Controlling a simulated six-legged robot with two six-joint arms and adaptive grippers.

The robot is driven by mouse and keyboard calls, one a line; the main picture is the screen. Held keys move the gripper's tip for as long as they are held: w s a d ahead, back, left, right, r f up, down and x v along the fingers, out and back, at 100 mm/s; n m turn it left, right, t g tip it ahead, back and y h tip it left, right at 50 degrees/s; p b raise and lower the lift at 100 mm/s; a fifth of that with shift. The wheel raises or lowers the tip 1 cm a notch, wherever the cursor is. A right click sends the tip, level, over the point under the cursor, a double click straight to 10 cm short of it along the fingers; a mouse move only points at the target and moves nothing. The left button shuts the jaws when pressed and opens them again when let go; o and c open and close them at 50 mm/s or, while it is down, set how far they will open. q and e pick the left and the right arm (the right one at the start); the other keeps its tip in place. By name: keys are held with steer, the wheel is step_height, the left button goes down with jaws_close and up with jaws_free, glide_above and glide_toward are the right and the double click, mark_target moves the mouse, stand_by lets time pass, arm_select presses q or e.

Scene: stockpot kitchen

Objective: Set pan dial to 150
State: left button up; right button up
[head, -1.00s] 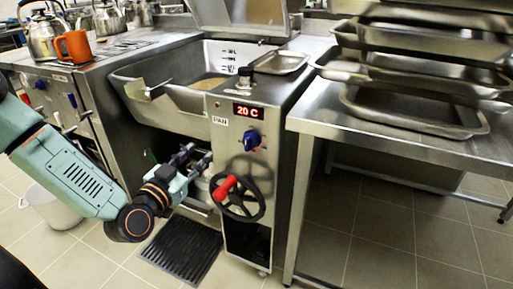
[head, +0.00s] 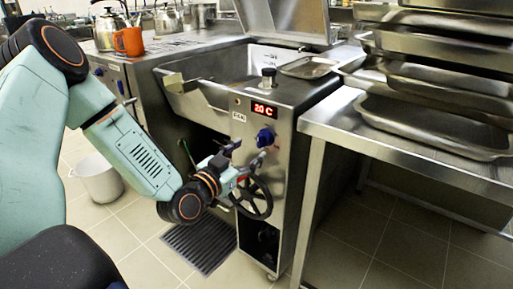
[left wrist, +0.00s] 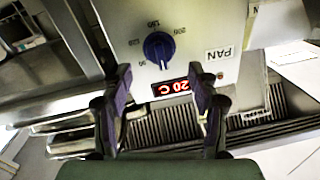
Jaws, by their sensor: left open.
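The blue pan dial (head: 265,137) is on the steel front panel, below the red display (head: 264,109) that reads 20 C. In the left wrist view the dial (left wrist: 158,48) appears upside down, with printed numbers around it and the PAN label (left wrist: 219,54) beside the display. My left gripper (head: 246,155) is open and empty, just below and left of the dial. In the left wrist view its fingers (left wrist: 160,76) point toward the panel, on either side of the display and apart from the dial. My right gripper is not in view.
A black handwheel (head: 253,198) sits below the dial, partly behind my left gripper. The open steel pan (head: 205,92) is above left. A steel table (head: 400,140) with stacked trays stands at right. A white pot (head: 98,178) and a floor grate (head: 197,245) are below.

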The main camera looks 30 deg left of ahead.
mark_target(259, 143)
arm_select(q)
steer(key=w, duration=0.1)
steer(key=w+b, duration=0.1)
steer(key=w, duration=0.1)
steer(key=shift+w+d+f+b, duration=0.1)
steer(key=shift+w+d+b, duration=0.15)
steer(key=shift+w+b, duration=0.15)
steer(key=shift+w+a+b, duration=0.2)
steer(key=shift+w+b, duration=0.15)
steer(key=shift+w, duration=0.45)
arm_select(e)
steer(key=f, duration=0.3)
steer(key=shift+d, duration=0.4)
arm_select(q)
steer(key=shift+c, duration=0.4)
steer(key=c, duration=1.1)
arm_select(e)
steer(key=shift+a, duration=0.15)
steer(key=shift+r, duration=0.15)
